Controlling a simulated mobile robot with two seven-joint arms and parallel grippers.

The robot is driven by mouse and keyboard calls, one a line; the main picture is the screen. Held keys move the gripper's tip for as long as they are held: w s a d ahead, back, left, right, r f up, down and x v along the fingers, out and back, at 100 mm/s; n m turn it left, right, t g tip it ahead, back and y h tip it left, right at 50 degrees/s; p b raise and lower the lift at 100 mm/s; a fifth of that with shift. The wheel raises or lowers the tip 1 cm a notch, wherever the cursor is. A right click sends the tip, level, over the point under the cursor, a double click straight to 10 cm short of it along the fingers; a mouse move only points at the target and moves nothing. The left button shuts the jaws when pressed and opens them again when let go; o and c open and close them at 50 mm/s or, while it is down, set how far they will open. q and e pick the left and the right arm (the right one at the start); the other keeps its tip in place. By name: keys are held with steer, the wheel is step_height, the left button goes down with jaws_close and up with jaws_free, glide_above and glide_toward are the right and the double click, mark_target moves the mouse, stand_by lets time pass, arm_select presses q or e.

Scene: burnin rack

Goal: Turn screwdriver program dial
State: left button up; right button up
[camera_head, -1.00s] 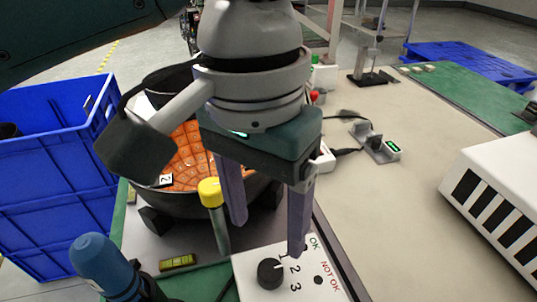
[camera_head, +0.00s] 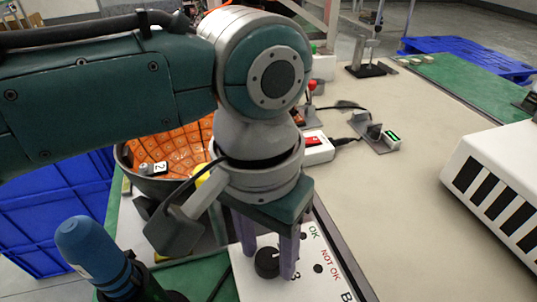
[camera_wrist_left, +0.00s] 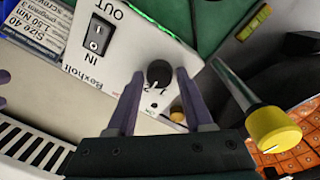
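The black program dial (camera_head: 267,262) is a round knob on a white control box (camera_head: 325,275) with printed numbers and OK / NOT OK labels. In the left wrist view, the dial (camera_wrist_left: 159,73) shows between the fingertips of my left gripper (camera_wrist_left: 160,74). The fingers are parted, with a small gap on each side of the knob. In the head view, my left gripper (camera_head: 264,250) points down over the box, with one finger partly behind the dial. A blue-handled screwdriver (camera_head: 92,250) stands upright at the lower left. My right gripper is not in view.
A yellow-capped tool (camera_wrist_left: 275,128) stands close beside the left gripper. A black bowl with orange compartments (camera_head: 175,155) is behind the arm. A white slotted unit (camera_head: 495,185) stands at the right. The beige tabletop (camera_head: 400,200) between is mostly clear.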

arm_select(q)
jaws_close()
steer(key=shift+m, duration=0.4)
steer(key=shift+r+p, duration=0.1)
steer(key=shift+p, duration=0.35)
steer(key=m+p, duration=0.1)
steer(key=m, duration=0.1)
steer(key=shift+m, duration=0.3)
steer(key=shift+m+p, duration=0.3)
steer(key=shift+m, duration=2)
steer(key=shift+o, duration=1.9)
jaws_free()
